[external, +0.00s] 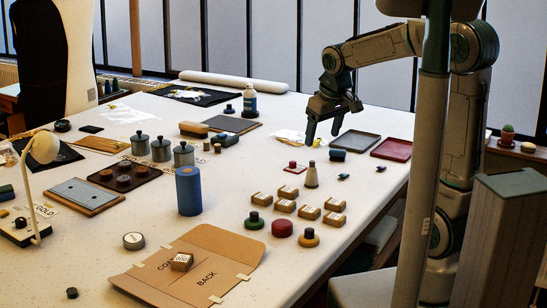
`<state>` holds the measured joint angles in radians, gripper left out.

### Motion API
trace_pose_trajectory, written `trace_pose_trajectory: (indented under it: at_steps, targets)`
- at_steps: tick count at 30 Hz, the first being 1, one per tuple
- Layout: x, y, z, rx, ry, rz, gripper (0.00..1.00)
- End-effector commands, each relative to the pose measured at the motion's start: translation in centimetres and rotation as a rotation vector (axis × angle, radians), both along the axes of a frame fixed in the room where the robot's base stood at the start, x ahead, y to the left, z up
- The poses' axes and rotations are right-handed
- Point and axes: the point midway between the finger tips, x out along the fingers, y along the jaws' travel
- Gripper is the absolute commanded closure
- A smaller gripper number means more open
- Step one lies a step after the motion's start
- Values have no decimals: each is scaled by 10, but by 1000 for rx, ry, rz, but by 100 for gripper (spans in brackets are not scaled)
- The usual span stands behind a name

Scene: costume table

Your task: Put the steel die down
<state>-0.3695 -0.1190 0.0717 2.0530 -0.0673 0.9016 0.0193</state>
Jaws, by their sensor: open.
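My gripper (323,137) is over the far right part of the table, its two fingers pointing down and spread apart. I see nothing held between them. I cannot pick out the steel die for certain. A grey tray (368,146) and a dark red tray (393,154) lie to the right of the gripper. A dark green-blue block (338,156) lies just in front of it.
A pale cone-shaped piece (311,178), several small cardboard boxes (285,206) and knobbed round pieces (281,228) stand in front. A blue cylinder (188,192), grey canisters (161,150) and a lamp (42,148) are to the left. A bottle (250,103) stands behind.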

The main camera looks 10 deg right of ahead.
Motion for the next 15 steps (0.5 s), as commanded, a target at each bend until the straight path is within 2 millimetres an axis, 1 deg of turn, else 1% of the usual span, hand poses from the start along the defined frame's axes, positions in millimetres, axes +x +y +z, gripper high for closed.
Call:
trace_pose_trajectory:
  at_steps: [1,2,3,5,6,9,10,12,15]
  targets:
    - [-14,-31,-1,4,1,-65,29]
    - [-22,-46,-3,6,3,-99,29]
    - [-34,-66,-5,11,5,-143,29]
    - [-53,-91,-11,19,10,-209,29]
    - [-66,-106,-16,24,13,-249,29]
    - [-95,-133,-27,39,20,-334,29]
    - [-102,-139,-30,42,21,-356,29]
    - [-117,-149,-37,49,25,-395,29]
    - [-129,-157,-43,56,28,-428,29]
